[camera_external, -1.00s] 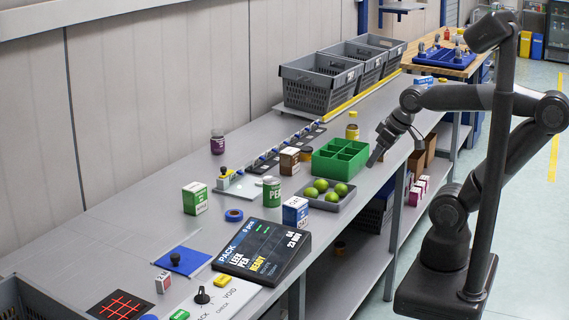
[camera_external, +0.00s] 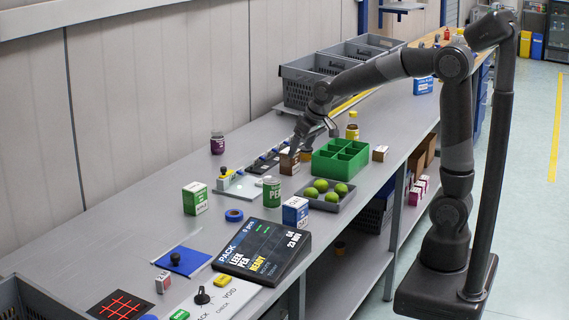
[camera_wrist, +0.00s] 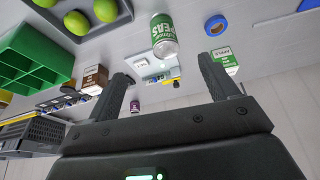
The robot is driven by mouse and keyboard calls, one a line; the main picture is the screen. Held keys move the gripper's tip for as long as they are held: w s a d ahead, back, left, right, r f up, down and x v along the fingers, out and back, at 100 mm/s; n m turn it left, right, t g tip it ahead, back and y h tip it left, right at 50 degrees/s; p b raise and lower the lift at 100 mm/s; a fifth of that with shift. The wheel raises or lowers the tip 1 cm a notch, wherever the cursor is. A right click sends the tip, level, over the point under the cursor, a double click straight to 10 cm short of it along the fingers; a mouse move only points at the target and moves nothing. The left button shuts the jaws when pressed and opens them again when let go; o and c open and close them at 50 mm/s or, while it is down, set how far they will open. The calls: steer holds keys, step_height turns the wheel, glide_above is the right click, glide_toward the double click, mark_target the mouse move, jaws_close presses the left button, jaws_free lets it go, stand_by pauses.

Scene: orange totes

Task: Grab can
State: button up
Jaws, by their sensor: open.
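The can is green and white with "PEAS" lettering. It stands upright on the grey bench (camera_external: 272,192), in front of the brown carton. In the wrist view the can (camera_wrist: 164,36) shows at the top, ahead of and between my two fingers. My gripper (camera_external: 297,150) is over the bench at the brown carton (camera_external: 289,161), up and behind the can. In the wrist view my gripper (camera_wrist: 167,80) has its fingers wide apart with nothing between them; it is open and apart from the can. The gap to the carton is hard to judge.
A green divided tray (camera_external: 340,160) and a grey tray of green fruit (camera_external: 328,204) lie right of the can. A green-and-white carton (camera_external: 195,199) and blue tape roll (camera_external: 233,215) lie left. A blue-and-white carton (camera_external: 295,212) and black display (camera_external: 262,251) are in front.

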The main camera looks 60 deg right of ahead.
glide_toward(272, 179)
steer(key=shift+w+d+f, duration=0.15)
steer(key=shift+w+f, duration=0.25)
steer(key=shift+w, duration=0.35)
steer(key=x, duration=0.5)
steer(key=shift+f, duration=0.25)
steer(key=shift+s+x, duration=0.2)
steer(key=shift+x, duration=1.15)
steer(key=shift+s+x, duration=0.2)
steer(key=shift+x, duration=1.2)
steer(key=shift+f, duration=0.15)
steer(key=shift+c, duration=0.6)
steer(key=c, duration=1.2)
steer(key=shift+o, duration=0.2)
